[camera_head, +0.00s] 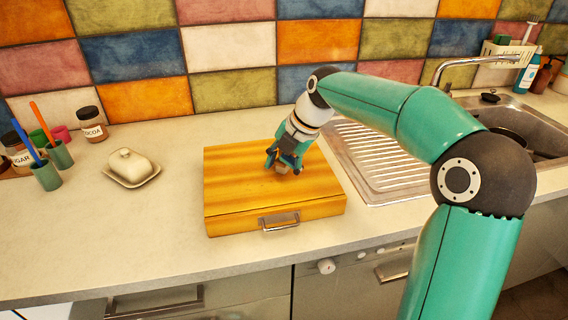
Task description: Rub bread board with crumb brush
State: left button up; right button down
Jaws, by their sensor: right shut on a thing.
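The bread board (237,178) is a thick, yellow-brown wooden block with a metal handle on its front face. It lies flat on the counter in the middle of the head view. My right gripper (282,168) points down over the right back part of the board. It is shut on a small brownish thing, likely the crumb brush (283,169), mostly hidden by the fingers. The thing's lower end is at or just above the board's top; I cannot tell if it touches. My left gripper is not in view.
A butter dish (131,167) stands left of the board. Cups with brushes (47,176) and jars, one the cocoa jar (91,124), stand farther left. The ribbed drainer (368,160) and sink (530,130) lie right. The counter before the butter dish is clear.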

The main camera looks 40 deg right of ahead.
aim_at(227, 179)
jog(key=shift+w+a+f, duration=0.1)
jog(key=shift+w+a, duration=0.45)
jog(key=shift+a, duration=0.4)
jog(key=shift+w+a+r, duration=0.1)
jog(key=shift+w+a, duration=0.5)
jog(key=shift+a, duration=0.3)
jog(key=shift+w+a+f, duration=0.1)
jog(key=shift+w+a, duration=0.45)
jog(key=shift+a, duration=0.4)
jog(key=shift+w+a+p, duration=0.25)
jog(key=shift+w+a, duration=0.3)
jog(key=shift+a, duration=0.3)
jog(key=shift+w+a+p, duration=0.25)
jog(key=shift+w+a, duration=0.25)
jog(key=shift+a, duration=0.35)
jog(key=shift+r+p, duration=2.5)
jog(key=shift+r, duration=0.65)
notch_tip(227, 179, up, 3)
jog(key=shift+r+p, duration=0.1)
jog(key=shift+p, duration=1.15)
